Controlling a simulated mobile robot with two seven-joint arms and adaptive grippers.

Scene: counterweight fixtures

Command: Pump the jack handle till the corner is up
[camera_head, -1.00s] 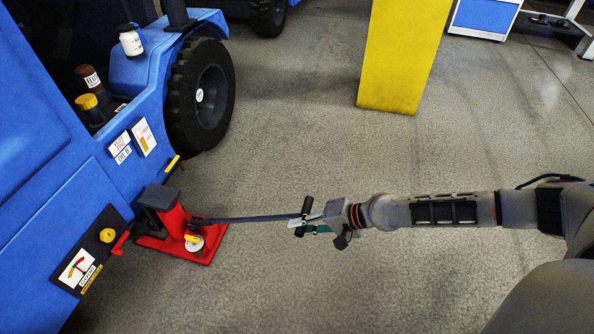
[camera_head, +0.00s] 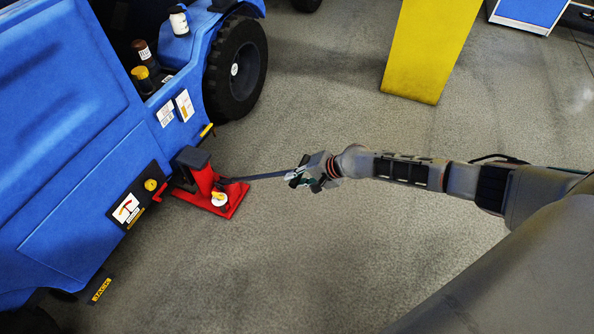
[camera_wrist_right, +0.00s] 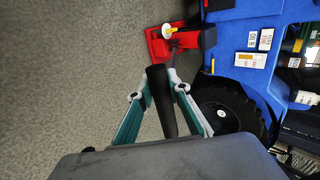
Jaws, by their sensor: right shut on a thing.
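The red jack (camera_head: 207,186) stands on the floor at the lower side of a blue vehicle (camera_head: 75,110). Its dark head is close against the vehicle's edge; I cannot tell if they touch. A yellow and white knob (camera_head: 218,199) sits on its base. The dark jack handle (camera_head: 256,177) reaches right from the jack to my right gripper (camera_head: 298,179). In the right wrist view, the gripper (camera_wrist_right: 160,92) is shut around the handle's dark grip (camera_wrist_right: 162,104), with the jack (camera_wrist_right: 166,43) beyond. My left gripper is not in view.
A black wheel (camera_head: 236,68) stands behind the jack. Bottles (camera_head: 143,52) sit in an open bay of the vehicle. A yellow post (camera_head: 425,55) and a blue and white cabinet (camera_head: 528,12) stand farther back. The floor around the jack's right side is clear.

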